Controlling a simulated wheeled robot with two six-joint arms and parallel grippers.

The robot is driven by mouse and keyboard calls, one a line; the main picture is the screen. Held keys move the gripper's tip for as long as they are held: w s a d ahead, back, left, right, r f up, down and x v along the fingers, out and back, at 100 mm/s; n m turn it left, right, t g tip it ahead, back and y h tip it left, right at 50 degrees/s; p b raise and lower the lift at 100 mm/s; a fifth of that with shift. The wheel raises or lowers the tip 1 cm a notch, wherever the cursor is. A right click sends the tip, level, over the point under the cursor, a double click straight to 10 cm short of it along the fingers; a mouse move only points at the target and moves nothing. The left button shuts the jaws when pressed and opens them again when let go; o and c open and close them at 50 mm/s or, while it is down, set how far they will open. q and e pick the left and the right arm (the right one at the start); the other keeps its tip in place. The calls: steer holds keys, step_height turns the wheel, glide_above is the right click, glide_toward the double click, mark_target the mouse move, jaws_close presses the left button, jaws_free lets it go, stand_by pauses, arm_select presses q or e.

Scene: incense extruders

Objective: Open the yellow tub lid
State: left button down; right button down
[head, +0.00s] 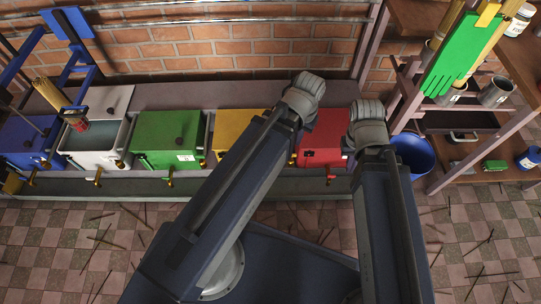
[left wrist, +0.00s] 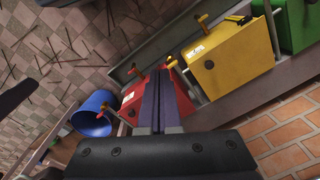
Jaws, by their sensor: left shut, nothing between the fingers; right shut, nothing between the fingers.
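The yellow tub (head: 231,128) stands between the green and red tubs. Its right part is hidden behind my left arm in the head view, and what shows of its top looks closed. The left wrist view shows the yellow tub (left wrist: 238,66) to the right of my fingers, with a white label and small taps near it. My left gripper (left wrist: 165,78) is shut and empty, its tips over the edge of the red tub (left wrist: 131,103), beside the yellow one. The head view hides this gripper behind the arm. My right arm shows, but its fingers do not.
The green tub (head: 167,134) has a dark knob. The white tub (head: 92,160) is open, and a blue tub (head: 24,140) stands at far left. A blue bucket (head: 414,153) and a shelf with cups stand right. A brick wall (head: 190,40) is behind.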

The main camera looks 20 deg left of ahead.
arm_select(q)
steer(key=w+a+f+n+b, duration=0.2)
steer(key=a+f+n+b, duration=0.1)
steer(key=f+b, duration=0.75)
steer(key=w+a+f+n+b, duration=0.1)
steer(key=a+f+n+b, duration=0.15)
steer(key=f+b, duration=0.85)
steer(key=w+n+y, duration=0.1)
steer(key=n+y, duration=0.1)
steer(key=n, duration=0.4)
steer(key=w+r+n+t+y, duration=0.1)
steer(key=n+y, duration=0.1)
steer(key=n, duration=0.5)
steer(key=w+r+n+y, duration=0.1)
steer(key=n+y, duration=0.1)
steer(key=n, duration=0.5)
steer(key=shift+w+d+n+t+y, duration=0.25)
steer(key=shift+w+d+t+y, duration=0.05)
steer(key=shift+w+d, duration=0.05)
steer(key=w+a+f+b, duration=0.4)
steer(key=a+f+b, duration=0.4)
steer(key=shift+w+a, duration=0.15)
steer(key=shift+w, duration=0.2)
